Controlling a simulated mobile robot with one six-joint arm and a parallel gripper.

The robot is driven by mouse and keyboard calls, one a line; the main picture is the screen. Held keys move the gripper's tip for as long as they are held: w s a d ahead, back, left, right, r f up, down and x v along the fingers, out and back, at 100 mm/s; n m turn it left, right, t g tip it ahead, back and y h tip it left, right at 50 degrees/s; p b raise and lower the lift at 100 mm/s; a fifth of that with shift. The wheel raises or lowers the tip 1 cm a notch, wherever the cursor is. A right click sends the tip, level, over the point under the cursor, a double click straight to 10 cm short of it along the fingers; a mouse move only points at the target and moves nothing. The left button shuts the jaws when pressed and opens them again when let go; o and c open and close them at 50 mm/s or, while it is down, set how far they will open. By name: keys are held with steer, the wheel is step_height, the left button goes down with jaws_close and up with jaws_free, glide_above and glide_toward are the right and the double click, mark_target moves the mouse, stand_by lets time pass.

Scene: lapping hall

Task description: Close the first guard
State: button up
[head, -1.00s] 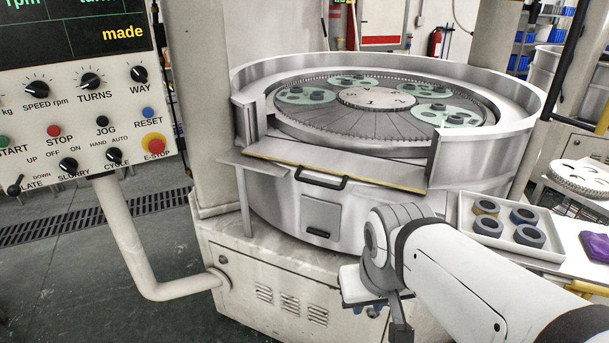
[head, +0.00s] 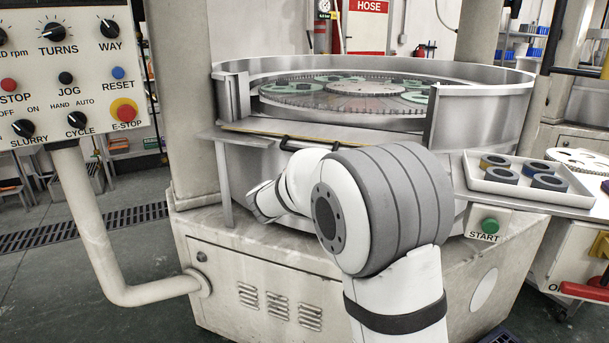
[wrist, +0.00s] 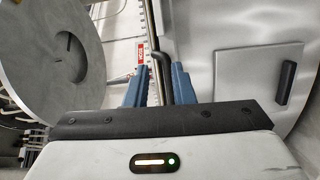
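The first guard (head: 250,131) is a flat metal flap with a yellow edge, folded down in front of the round tub, leaving a gap in the tub's wall. Its black handle (head: 291,140) shows in part in the head view; my arm covers the rest. In the wrist view the black handle (wrist: 161,72) stands between the two blue fingers of my gripper (wrist: 159,88). The fingers are apart, with a visible gap on the left of the bar; contact on the right is unclear. My fingertips are hidden in the head view.
The control panel (head: 75,75) stands at the left on a bent pipe. A tray (head: 511,189) of rings lies on a shelf at the right, above a green START button (head: 490,226). Inside the tub lie green carriers (head: 292,87). A small door panel (wrist: 257,84) shows in the wrist view.

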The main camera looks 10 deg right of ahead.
steer(key=w+a+f+n+t+y+b, duration=0.1)
steer(key=w+a+f+n+t+b, duration=0.1)
steer(key=w+a+f+n+t, duration=0.25)
steer(key=w+d+r+m, duration=0.1)
steer(key=w+d+r, duration=0.1)
steer(key=w, duration=0.5)
steer(key=shift+w+d+r+y+p, duration=0.15)
steer(key=shift+d+r+y+p, duration=0.25)
steer(key=shift+r, duration=0.4)
steer(key=shift+a+m+g, duration=0.15)
steer(key=shift+m+g, duration=0.1)
steer(key=shift+c, duration=0.5)
jaws_close()
